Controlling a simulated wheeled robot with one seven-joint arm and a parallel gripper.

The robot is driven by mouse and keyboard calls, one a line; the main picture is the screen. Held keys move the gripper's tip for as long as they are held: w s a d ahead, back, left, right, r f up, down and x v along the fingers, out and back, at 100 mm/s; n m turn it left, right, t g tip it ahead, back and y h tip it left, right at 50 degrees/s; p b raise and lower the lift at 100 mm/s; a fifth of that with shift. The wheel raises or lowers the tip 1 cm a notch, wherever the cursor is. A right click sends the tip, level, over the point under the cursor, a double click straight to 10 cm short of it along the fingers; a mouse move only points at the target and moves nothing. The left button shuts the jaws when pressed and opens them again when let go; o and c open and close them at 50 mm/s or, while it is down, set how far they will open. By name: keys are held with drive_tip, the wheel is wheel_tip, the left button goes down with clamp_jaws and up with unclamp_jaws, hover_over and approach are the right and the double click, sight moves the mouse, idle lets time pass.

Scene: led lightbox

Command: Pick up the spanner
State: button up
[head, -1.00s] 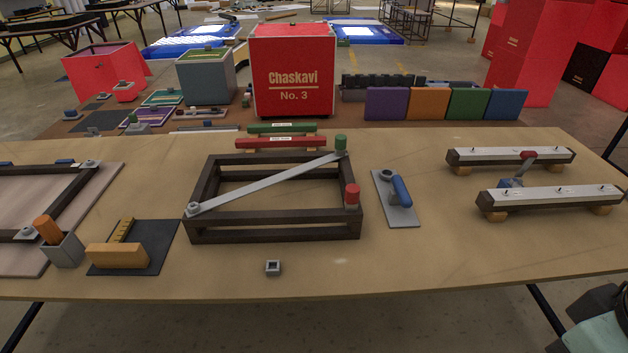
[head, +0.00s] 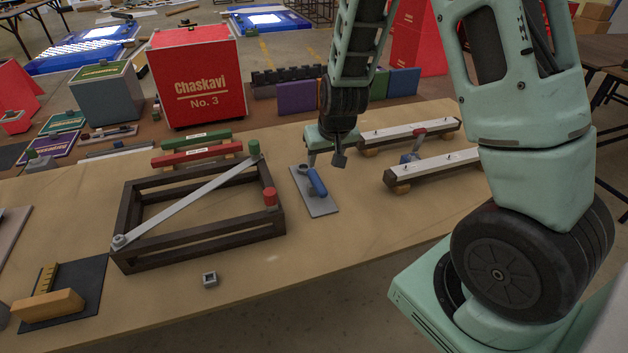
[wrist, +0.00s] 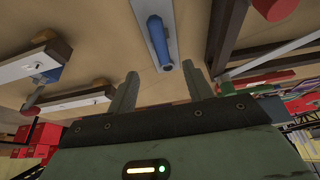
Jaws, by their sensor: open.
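A dark rectangular frame (head: 190,241) with a diagonal grey bar stands left of the plate. Two white-topped rails (head: 440,168) with a small blue clamp between them stand to the right. A small grey square nut (head: 210,279) lies near the front edge.

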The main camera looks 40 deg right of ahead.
hover_over(317, 180)
drive_tip(key=s+a, duration=0.1)
drive_tip(key=s, duration=0.2)
wheel_tip(317, 180, down, 6)
drive_tip(key=shift+r+p, duration=0.1)
drive_tip(key=shift+p, duration=0.25)
drive_tip(key=shift+w+p+x, duration=0.15)
drive_tip(key=shift+p+x, duration=0.3)
drive_tip(key=shift+x, duration=0.8)
drive_tip(key=shift+w+p+x, duration=0.15)
drive_tip(key=shift+p+x, duration=0.3)
drive_tip(key=shift+x, duration=0.8)
drive_tip(key=shift+w+d+f, duration=0.15)
drive_tip(key=shift+d+f, duration=0.1)
drive_tip(key=shift+f, duration=0.25)
clamp_jaws()
